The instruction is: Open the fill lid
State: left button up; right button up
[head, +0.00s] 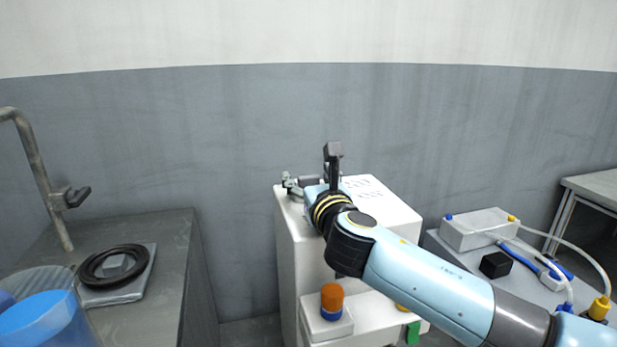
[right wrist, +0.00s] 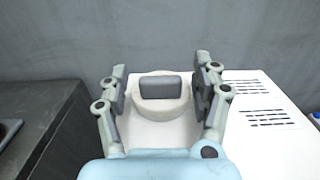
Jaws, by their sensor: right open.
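The fill lid shows in the right wrist view as a round off-white cap (right wrist: 158,110) with a dark grey raised grip (right wrist: 160,87) across its top. It sits on top of the white machine (head: 390,215). My right gripper (right wrist: 161,85) is open, with one finger on each side of the grip and gaps between. In the head view my right gripper (head: 289,184) is at the machine's top left, and my wrist and arm hide the lid. My left gripper is not in view.
The machine's top has printed slots on the right (right wrist: 265,117). Left stands a dark bench (head: 180,270) with a black ring (head: 112,262), a tap and a blue container (head: 40,322). An orange-topped knob (head: 332,298) is on the machine's lower ledge. Right, a grey table holds a white box (head: 478,229) with hoses.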

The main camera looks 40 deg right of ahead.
jog(key=shift+w+d, duration=0.15)
jog(key=shift+w, duration=0.1)
jog(key=shift+s, duration=0.1)
grip_shut()
